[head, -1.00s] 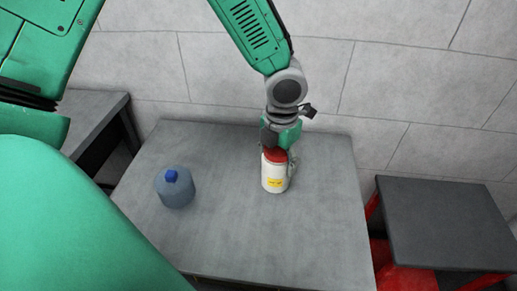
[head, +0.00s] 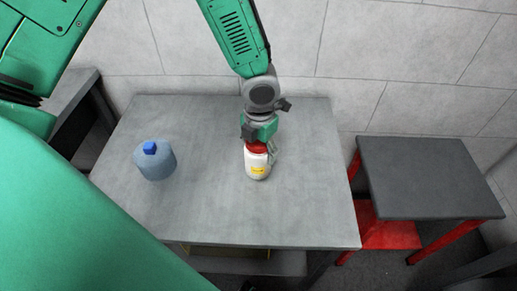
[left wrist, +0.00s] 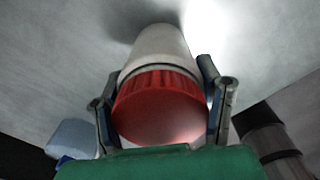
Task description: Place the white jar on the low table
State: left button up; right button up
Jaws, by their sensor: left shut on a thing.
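The white jar (head: 257,168) has a red lid and a yellow label and is upright at the grey table, right of its middle. My left gripper (head: 260,146) is above it, shut on the jar at its red lid. In the left wrist view the red lid (left wrist: 160,105) sits between the two fingers, with the white body (left wrist: 158,48) beyond. I cannot tell whether the jar's base touches the grey table (head: 205,205). A lower table with a dark top (head: 425,178) and red legs stands to the right. My right gripper is not in view.
A blue bottle (head: 155,161) with a darker blue cap stands on the grey table, left of the jar. The dark tabletop is empty. A red shelf (head: 390,236) shows under it. A floor gap separates the two tables. A tiled wall (head: 400,60) stands behind.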

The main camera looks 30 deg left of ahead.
pick_arm(q)
jog(key=o, duration=1.6)
jog(key=shift+d, duration=0.1)
jog(key=shift+o, duration=0.2)
jog(key=shift+a, duration=0.35)
jog(key=shift+a+r, duration=0.1)
jog(key=shift+r, duration=0.3)
jog(key=r+p, duration=0.1)
jog(key=r, duration=0.6)
jog(key=r+p, duration=0.1)
jog(key=r, duration=0.2)
jog(key=shift+d+r+p, duration=0.3)
jog(key=shift+d+r, duration=0.05)
jog(key=shift+d, duration=0.05)
jog(key=shift+a+r, duration=0.15)
jog(key=shift+r, duration=0.15)
jog(key=shift+a, duration=0.1)
